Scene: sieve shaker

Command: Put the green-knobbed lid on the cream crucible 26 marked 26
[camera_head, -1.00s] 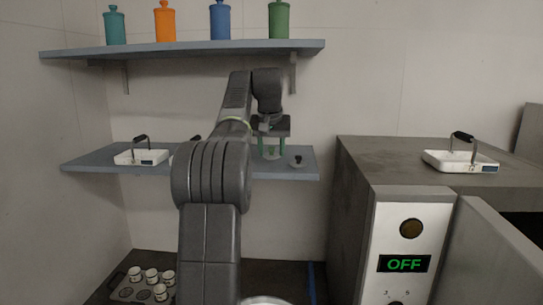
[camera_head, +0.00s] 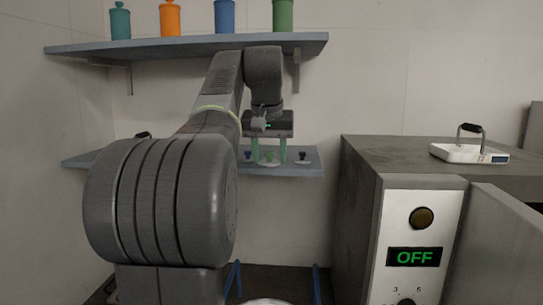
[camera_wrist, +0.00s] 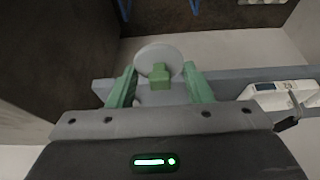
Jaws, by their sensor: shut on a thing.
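My gripper (camera_head: 269,153) is at the lower wall shelf, with its green fingers on either side of the green-knobbed lid (camera_head: 269,161). In the wrist view, the lid's pale round disc (camera_wrist: 154,56) and green knob sit between the fingertips. My gripper is shut on the lid by its knob. The lid is at about shelf height; I cannot tell whether it touches the shelf. No crucible marked 26 can be made out; my arm covers the lower left of the head view.
A dark-knobbed lid (camera_head: 303,158) lies just right of my gripper on the lower shelf (camera_head: 312,170). Several coloured jars (camera_head: 224,20) stand on the upper shelf (camera_head: 150,47) above.

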